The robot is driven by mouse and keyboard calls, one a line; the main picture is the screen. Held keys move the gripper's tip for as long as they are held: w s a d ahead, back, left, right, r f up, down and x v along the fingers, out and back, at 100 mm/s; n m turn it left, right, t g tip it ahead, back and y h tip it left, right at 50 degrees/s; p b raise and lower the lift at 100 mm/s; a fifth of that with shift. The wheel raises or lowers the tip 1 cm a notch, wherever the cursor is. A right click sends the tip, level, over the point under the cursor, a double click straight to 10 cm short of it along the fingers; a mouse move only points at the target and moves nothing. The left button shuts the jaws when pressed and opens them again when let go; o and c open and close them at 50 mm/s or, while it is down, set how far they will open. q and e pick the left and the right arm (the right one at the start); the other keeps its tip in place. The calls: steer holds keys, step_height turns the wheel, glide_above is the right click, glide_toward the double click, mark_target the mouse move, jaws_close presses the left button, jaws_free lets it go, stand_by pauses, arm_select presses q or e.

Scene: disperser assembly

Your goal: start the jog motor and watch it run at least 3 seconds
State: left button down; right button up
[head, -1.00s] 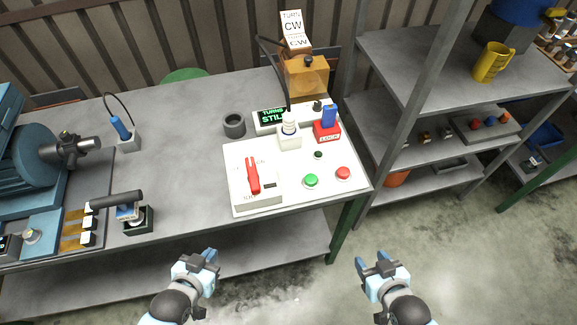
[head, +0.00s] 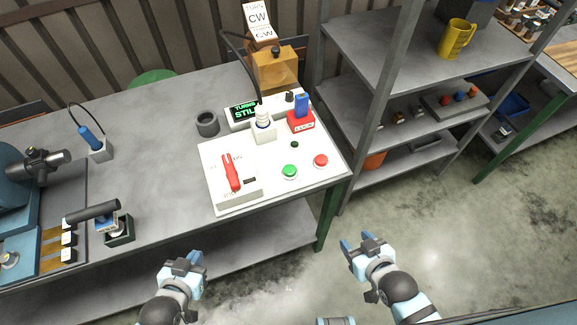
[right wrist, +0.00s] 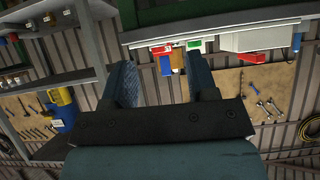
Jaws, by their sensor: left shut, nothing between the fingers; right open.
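The control panel (head: 218,190) lies on the table. It carries a red lever (head: 231,172), a green button (head: 289,171), a red button (head: 320,161) and a red-and-blue lock piece (head: 301,117). The display (head: 243,112) shows green text, "TURNS" and "STIL...", partly hidden. Behind it stands the orange-brown motor box (head: 274,68) under a "CW" sign (head: 257,20). My left gripper (head: 192,260) is shut and empty, in front of the table. My right gripper (head: 358,243) is open and empty, over the floor right of the table. In the right wrist view its fingers (right wrist: 160,82) stand apart.
A grey metal shelf (head: 380,50) with a yellow jug (head: 455,38) stands close to the table's right. A blue machine (head: 15,190), a corded blue tool (head: 91,138) and a dark cup (head: 208,123) are on the table. The floor in front is clear.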

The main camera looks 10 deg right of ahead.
stand_by(0.4)
jaws_close()
stand_by(1.5)
